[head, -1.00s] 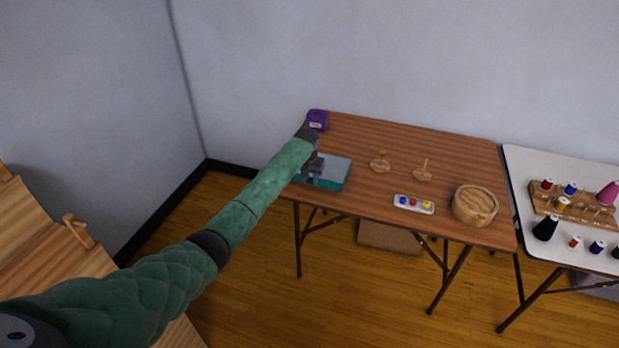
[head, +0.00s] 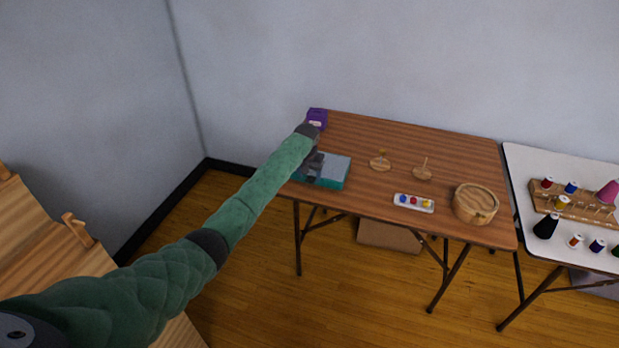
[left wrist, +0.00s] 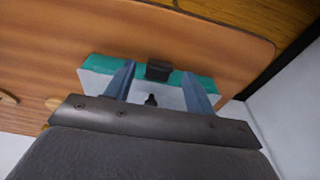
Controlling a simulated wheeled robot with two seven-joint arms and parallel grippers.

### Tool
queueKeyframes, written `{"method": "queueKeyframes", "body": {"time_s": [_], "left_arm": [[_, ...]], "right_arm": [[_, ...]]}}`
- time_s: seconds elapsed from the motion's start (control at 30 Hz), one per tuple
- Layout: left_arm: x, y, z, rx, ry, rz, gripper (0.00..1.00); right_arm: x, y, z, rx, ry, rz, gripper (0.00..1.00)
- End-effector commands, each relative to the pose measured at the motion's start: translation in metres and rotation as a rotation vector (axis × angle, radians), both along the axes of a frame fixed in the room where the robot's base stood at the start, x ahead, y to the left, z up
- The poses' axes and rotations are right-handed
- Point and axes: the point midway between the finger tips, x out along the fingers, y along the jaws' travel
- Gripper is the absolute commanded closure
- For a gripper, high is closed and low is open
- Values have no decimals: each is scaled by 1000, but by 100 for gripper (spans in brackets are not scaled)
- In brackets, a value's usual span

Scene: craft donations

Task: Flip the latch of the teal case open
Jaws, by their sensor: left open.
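The teal case (head: 336,174) lies on the left part of the wooden table, with a grey-blue top and teal sides. In the left wrist view its teal edge (left wrist: 107,64) shows, with a dark latch (left wrist: 158,70) at the middle of that edge. My left gripper (head: 312,175) is over the left part of the case. In the left wrist view the open fingers of my left gripper (left wrist: 160,82) reach over the top, one on each side of the latch, with nothing held between them. Whether they touch the case I cannot tell. My right gripper is not in view.
A purple box (head: 318,117) stands at the table's back left corner. Two wooden spindles (head: 380,163), a small tray of coloured pieces (head: 414,203) and a round wooden box (head: 475,204) stand to the right. A white table (head: 530,165) holds thread spools.

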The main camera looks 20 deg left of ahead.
Motion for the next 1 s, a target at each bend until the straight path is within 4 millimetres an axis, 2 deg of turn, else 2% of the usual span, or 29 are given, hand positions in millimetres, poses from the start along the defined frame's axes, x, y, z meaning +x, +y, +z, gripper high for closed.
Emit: {"method": "queueKeyframes", "body": {"time_s": [0.07, 0.4, 0.6, 1.0], "left_arm": [[-1, 0, 10, 0, -4, -1, 45], [-9, 0, 55, 0, -1, -1, 45], [-10, 0, 63, 0, 1, 0, 45], [-12, -1, 61, 0, 1, -2, 45]], "right_arm": [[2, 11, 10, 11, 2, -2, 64], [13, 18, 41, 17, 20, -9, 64], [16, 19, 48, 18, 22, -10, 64], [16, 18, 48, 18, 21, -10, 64]]}}
